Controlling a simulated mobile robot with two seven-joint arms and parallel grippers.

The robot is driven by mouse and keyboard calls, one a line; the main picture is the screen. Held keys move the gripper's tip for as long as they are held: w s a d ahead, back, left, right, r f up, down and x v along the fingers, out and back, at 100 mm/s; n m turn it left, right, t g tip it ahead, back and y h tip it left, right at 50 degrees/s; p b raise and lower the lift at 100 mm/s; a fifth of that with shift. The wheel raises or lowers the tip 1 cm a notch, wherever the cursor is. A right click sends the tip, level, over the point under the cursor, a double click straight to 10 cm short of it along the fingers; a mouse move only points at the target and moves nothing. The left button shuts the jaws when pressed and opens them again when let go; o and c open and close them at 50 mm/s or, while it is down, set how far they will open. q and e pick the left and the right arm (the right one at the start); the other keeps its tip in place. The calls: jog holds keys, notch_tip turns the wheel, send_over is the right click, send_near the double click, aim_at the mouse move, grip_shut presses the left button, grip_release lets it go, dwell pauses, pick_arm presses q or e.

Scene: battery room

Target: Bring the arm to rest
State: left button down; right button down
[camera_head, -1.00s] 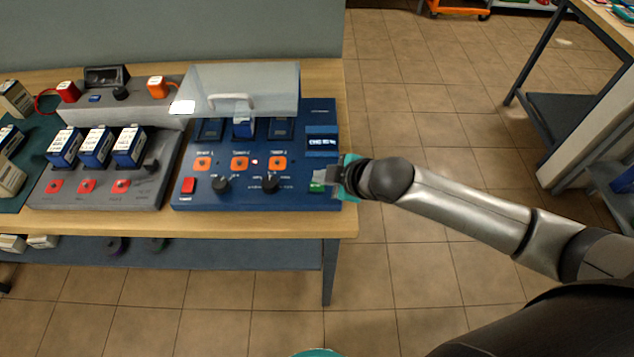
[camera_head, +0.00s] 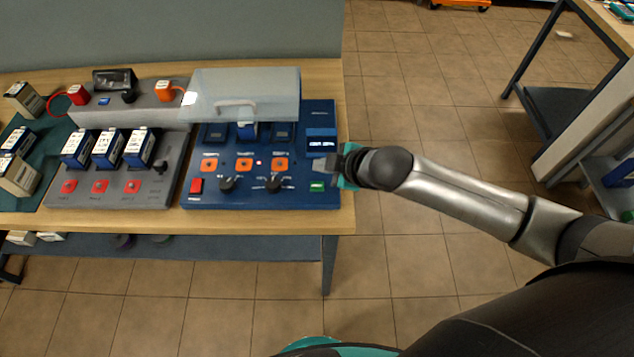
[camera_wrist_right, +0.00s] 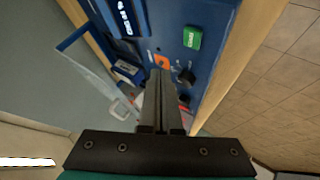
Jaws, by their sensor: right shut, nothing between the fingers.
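My right arm comes in from the right in the head view. Its gripper (camera_head: 335,163) hangs at the right edge of the blue charger panel (camera_head: 300,195), beside the small display and the green button (camera_head: 317,187). In the right wrist view the two fingers (camera_wrist_right: 160,75) are together with nothing between them, and the green button (camera_wrist_right: 192,38) shows off to their side. The fingers look apart from the panel, though the exact gap is hard to tell. My left gripper is not in view.
A clear raised cover (camera_head: 245,95) stands over the panel's back. A grey unit (camera_head: 160,185) with several blue-and-white batteries is to the left. The table's right edge (camera_head: 345,200) lies under the gripper. Open tiled floor (camera_head: 420,110) is to the right; another bench (camera_head: 545,105) stands beyond.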

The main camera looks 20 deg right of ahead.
dwell(0.5)
jog(key=s+a+m+g, duration=0.1)
jog(key=s+a+m, duration=0.3)
jog(key=s, duration=0.4)
jog(key=s+d+r+m+g+h, duration=0.1)
jog(key=s+d+m+g+h, duration=0.2)
jog(key=s, duration=0.4)
jog(key=s+d+r+m+g+h, duration=0.1)
jog(key=s+d+m, duration=0.35)
jog(key=s, duration=0.25)
notch_tip(320, 180, down, 29)
jog(key=s+g+b, duration=0.1)
jog(key=s+b, duration=0.1)
jog(key=b, duration=0.5)
jog(key=s+d+f+b, duration=0.1)
jog(key=s+f+b, duration=0.2)
jog(key=s+f, duration=0.4)
jog(key=s+d+f+g+b, duration=0.1)
jog(key=s+f+b, duration=0.2)
jog(key=s+f, duration=0.5)
notch_tip(320, 180, down, 6)
jog(key=shift+r, duration=0.25)
